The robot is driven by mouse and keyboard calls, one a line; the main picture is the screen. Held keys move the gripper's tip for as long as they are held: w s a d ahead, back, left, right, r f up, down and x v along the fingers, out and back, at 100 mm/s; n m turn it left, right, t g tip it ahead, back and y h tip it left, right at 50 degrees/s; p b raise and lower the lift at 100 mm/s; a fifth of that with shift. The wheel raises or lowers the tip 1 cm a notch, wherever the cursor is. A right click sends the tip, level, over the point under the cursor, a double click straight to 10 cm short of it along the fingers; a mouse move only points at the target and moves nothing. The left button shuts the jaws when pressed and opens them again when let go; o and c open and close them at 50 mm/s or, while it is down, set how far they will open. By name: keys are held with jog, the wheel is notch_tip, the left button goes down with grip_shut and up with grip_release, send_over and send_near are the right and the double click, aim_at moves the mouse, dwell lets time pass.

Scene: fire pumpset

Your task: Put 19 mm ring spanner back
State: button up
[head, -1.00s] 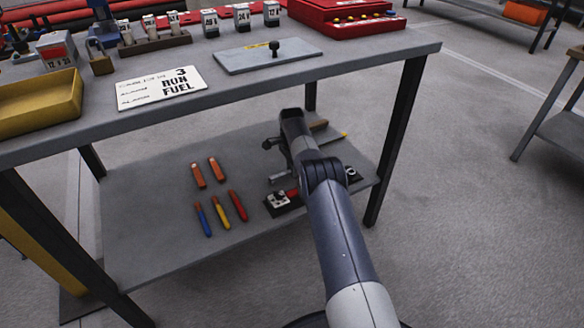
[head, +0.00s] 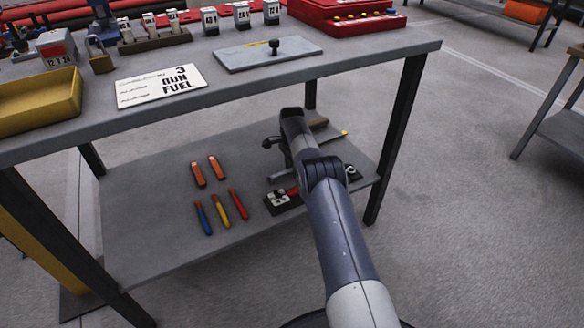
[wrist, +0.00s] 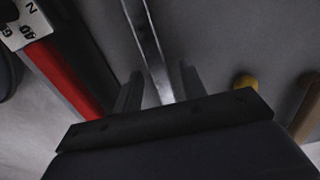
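A long silver bar, which looks like the spanner, shows in the wrist view (wrist: 148,40) lying on the grey lower shelf. Its far end runs out of the picture, and I cannot read any size mark. My gripper (wrist: 160,75) is open, with one finger on each side of the bar and gaps beside it. I cannot tell whether the fingers touch the shelf. In the head view a short piece of silver bar (head: 279,177) shows left of my arm; my arm hides the rest and most of the gripper.
A red item with a white marked block (wrist: 62,72) lies close left of the fingers. A yellow-tipped piece (wrist: 245,82) lies to the right. Orange, blue, yellow and red handled tools (head: 220,209) lie on the shelf's left. The tabletop (head: 370,57) overhangs the shelf.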

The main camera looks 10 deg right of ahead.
jog(key=shift+f, duration=0.1)
dwell(0.3)
notch_tip(320, 180, up, 11)
jog(key=p, duration=0.5)
jog(key=shift+p, duration=0.35)
jog(key=shift+w+a+f, duration=0.1)
notch_tip(320, 180, down, 11)
jog(key=b, duration=0.5)
jog(key=shift+b, duration=0.35)
dwell(0.6)
dwell(1.4)
jog(key=shift+r, duration=0.2)
